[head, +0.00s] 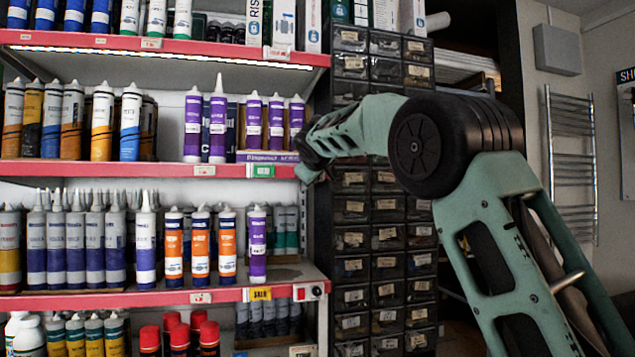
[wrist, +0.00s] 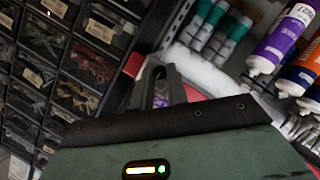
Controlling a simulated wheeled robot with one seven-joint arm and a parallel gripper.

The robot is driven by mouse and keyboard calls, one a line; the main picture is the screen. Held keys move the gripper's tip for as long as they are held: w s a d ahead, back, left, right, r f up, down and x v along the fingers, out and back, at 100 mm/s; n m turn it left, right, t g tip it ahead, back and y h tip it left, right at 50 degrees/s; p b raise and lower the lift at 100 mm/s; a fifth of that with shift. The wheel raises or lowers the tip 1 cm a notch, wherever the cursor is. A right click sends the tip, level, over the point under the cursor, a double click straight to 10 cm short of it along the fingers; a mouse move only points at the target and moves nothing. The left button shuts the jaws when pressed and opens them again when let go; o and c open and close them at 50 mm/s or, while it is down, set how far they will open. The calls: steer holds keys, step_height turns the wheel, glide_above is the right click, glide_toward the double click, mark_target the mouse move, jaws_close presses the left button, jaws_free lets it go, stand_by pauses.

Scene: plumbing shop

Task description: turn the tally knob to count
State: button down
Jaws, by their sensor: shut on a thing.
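My gripper (head: 303,172) is at the right end of the middle shelf's red front edge (head: 225,170). In the wrist view its dark fingers (wrist: 160,88) are closed together against the shelf end. The tally knob is hidden by the fingers and wrist, and its pointer and marks cannot be read. The fingers appear to be around it.
Sealant cartridges (head: 252,126) stand on the middle shelf left of my gripper. A white switch box (head: 308,291) is on the lower shelf edge. A dark drawer cabinet (head: 389,240) stands close on the right.

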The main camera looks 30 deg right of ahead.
steer(key=shift+f, duration=0.1)
stand_by(0.3)
steer(key=c, duration=1.4)
jaws_free()
steer(key=b+v, duration=0.5)
steer(key=v, duration=1.2)
steer(key=shift+s+a, duration=0.1)
steer(key=shift+a, duration=0.15)
